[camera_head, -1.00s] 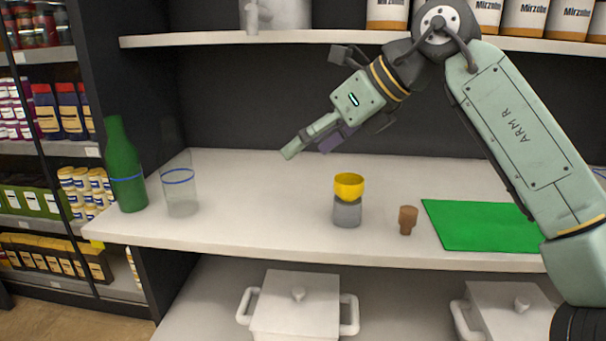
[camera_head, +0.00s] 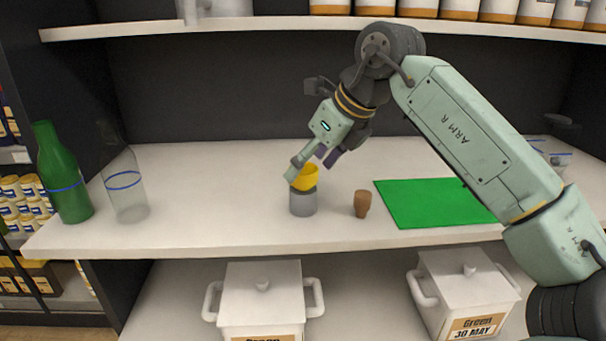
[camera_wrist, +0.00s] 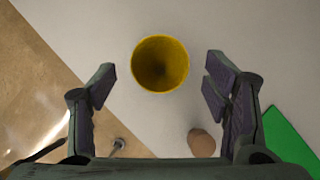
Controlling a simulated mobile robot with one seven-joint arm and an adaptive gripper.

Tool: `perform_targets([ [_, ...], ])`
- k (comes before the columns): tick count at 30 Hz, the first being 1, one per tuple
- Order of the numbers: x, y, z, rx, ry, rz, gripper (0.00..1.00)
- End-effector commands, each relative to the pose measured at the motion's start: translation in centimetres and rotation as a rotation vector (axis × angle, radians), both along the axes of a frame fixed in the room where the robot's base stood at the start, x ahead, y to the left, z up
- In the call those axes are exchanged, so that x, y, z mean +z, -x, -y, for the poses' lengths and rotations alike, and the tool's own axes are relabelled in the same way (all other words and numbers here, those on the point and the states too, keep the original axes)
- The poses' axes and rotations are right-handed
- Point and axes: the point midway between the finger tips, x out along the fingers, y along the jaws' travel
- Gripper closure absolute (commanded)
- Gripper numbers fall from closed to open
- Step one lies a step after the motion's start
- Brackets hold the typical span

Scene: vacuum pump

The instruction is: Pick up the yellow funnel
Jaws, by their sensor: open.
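The yellow funnel (camera_head: 306,177) sits on top of a grey cylinder (camera_head: 303,202) on the white shelf. In the wrist view the funnel (camera_wrist: 160,63) shows from above as a round yellow cup, between and slightly beyond the fingertips. My gripper (camera_head: 308,168) is at the funnel in the head view, and one finger covers part of its left side. In the wrist view my gripper (camera_wrist: 160,82) is open, with a gap between each finger and the funnel. Nothing is held.
A brown cork (camera_head: 362,203) stands just right of the cylinder, and a green mat (camera_head: 440,203) lies further right. A green bottle (camera_head: 64,175) and a clear glass bottle (camera_head: 126,190) stand at the left. The shelf's front edge (camera_head: 250,246) is near. White lidded pots (camera_head: 262,290) stand below.

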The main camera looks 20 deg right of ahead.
Motion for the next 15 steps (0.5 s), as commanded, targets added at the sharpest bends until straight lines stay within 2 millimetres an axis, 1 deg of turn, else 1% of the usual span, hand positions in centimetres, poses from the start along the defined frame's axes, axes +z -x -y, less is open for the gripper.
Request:
perform_targets([
  [3,-1.1,-0.7,-0.4,0.001,-0.001,0.0,0.3],
  [5,-1.5,-0.9,-0.5,0.0,-0.002,0.0,0.3],
  [12,-1.7,-1.0,-0.6,-0.001,0.0,0.001,0.3],
  [15,-1.7,-1.0,-0.5,0.0,0.0,0.001,0.37],
])
